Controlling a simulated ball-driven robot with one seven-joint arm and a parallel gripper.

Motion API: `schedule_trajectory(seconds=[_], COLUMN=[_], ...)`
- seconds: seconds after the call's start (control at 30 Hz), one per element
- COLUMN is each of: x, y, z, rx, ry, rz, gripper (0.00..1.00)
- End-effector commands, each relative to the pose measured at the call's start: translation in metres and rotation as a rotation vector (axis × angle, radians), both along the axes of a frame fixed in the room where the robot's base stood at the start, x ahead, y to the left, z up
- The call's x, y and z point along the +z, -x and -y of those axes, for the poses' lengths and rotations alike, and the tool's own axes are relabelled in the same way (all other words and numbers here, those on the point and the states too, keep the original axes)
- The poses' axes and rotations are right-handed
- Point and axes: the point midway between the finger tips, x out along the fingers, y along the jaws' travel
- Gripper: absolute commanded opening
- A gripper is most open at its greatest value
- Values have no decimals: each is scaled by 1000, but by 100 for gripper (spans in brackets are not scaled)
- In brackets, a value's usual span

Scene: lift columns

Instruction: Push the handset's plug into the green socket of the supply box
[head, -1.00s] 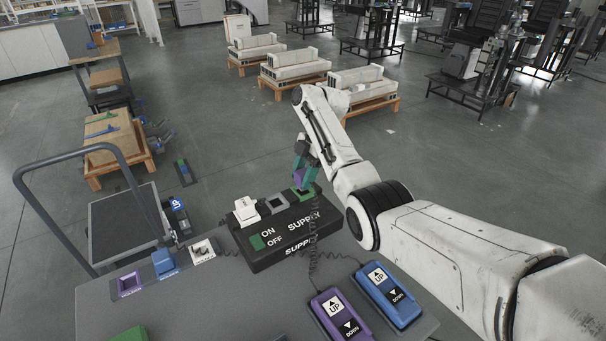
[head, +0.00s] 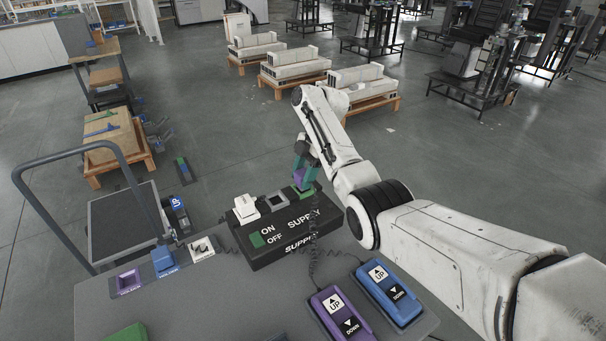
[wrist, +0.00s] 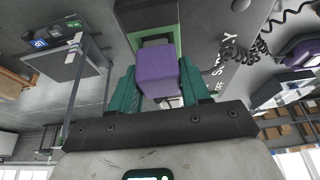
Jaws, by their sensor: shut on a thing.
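My gripper (head: 304,172), with teal fingers, is shut on the purple plug (head: 299,177) above the far right end of the black supply box (head: 285,232). The green socket (head: 303,191) is directly below the plug on the box's top. In the wrist view the purple plug (wrist: 158,72) sits between both fingers, and the green socket (wrist: 152,32) shows just beyond it. The plug's lower end is hidden, so I cannot tell whether it touches or enters the socket. The purple handset (head: 341,315) lies on the grey table, with a coiled dark cord rising toward the plug.
A blue handset (head: 389,292) lies right of the purple one. White (head: 245,208) and grey (head: 273,202) sockets share the supply box's top. Purple (head: 129,282), blue (head: 165,262) and white (head: 201,249) pieces line the table's left edge. A trolley (head: 125,222) stands beyond it.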

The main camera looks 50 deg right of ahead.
Motion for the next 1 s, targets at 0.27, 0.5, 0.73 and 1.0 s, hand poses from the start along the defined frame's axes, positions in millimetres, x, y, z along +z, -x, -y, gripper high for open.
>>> schedule_trajectory(seconds=[0.27,0.5,0.73,1.0], x=[-4,-8,-10,-9], y=[0,0,0,0], z=[0,0,0,0], rx=[0,0,0,0], ry=[0,0,0,0], rz=[0,0,0,1], gripper=[20,20,20,55])
